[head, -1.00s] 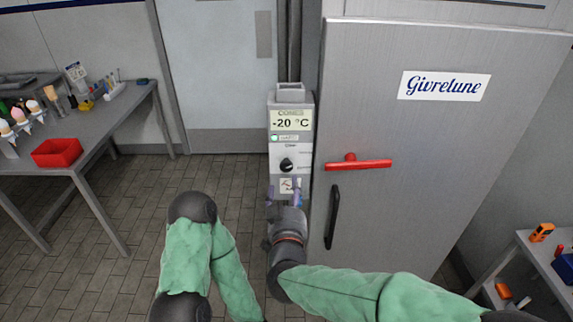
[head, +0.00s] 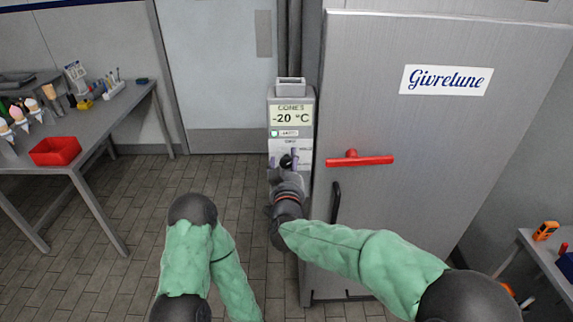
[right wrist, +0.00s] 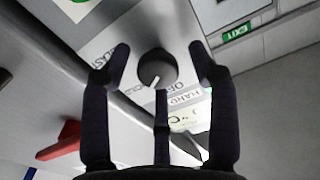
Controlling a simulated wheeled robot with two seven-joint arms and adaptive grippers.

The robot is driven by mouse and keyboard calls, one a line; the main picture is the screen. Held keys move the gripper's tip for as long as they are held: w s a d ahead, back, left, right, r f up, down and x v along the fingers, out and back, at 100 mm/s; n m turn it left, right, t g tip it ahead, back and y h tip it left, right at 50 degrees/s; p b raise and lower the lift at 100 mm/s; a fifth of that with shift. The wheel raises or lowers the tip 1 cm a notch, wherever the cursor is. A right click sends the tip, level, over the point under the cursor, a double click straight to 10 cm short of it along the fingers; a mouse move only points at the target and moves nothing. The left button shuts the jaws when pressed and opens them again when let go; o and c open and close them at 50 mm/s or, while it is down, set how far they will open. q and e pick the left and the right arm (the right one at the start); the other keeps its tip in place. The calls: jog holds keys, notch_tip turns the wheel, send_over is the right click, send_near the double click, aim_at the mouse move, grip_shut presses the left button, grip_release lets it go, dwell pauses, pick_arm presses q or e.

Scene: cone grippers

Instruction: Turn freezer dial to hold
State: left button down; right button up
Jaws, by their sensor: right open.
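The freezer dial (head: 286,161) is a black round knob on the grey control box (head: 291,95) beside the freezer door. In the right wrist view the dial (right wrist: 157,66) has a white pointer mark towards its lower left edge, with small printed labels around it. I cannot tell for sure which label it points at. My right gripper (head: 283,159) is open in front of the dial. In the right wrist view its fingertips (right wrist: 159,55) stand on either side of the dial, with gaps showing. My left arm's green sleeve shows, but its gripper does not.
The freezer door (head: 440,150) with a red handle (head: 360,160) and a black pull stands just right of the box. The box display reads -20 °C. A table with a red bin (head: 55,151) is at left, a small table with tools at right.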

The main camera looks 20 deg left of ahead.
jog(key=c, duration=1.1)
jog(key=shift+c, duration=0.3)
jog(key=shift+r+m, duration=0.25)
jog(key=shift+m, duration=0.05)
jog(key=o, duration=1.2)
jog(key=shift+c, duration=0.2)
jog(key=shift+f, duration=0.15)
jog(key=shift+s, duration=0.1)
jog(key=v, duration=1.2)
